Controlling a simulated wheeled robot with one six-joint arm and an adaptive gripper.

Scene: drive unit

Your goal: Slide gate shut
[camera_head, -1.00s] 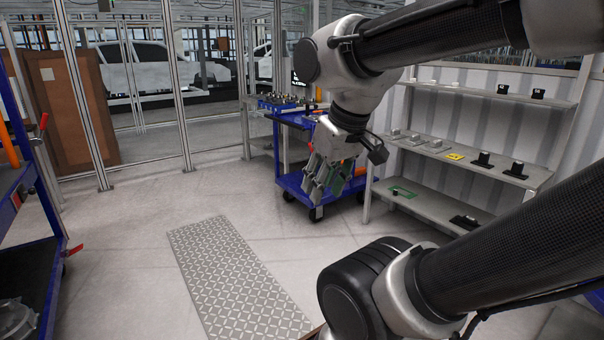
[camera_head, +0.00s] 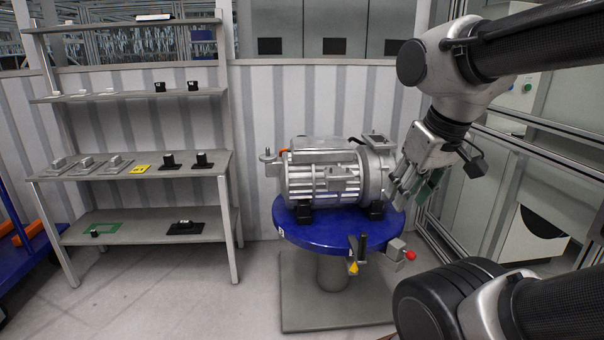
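I cannot clearly pick out a gate. A metal-framed enclosure (camera_head: 520,150) with pale panels stands at the right; I cannot tell whether any part of it is the gate. My gripper (camera_head: 412,192) hangs in front of the right end of a grey motor (camera_head: 325,178) in the picture. Its fingers look apart, with green on them, and nothing shows between them. Whether it touches the motor cannot be told.
The motor sits on a round blue table (camera_head: 325,237) with a red-knobbed clamp (camera_head: 402,252) at its edge. A shelf unit (camera_head: 200,187) with small parts stands left. A blue cart (camera_head: 30,255) is at the far left. Floor (camera_head: 170,285) between is clear.

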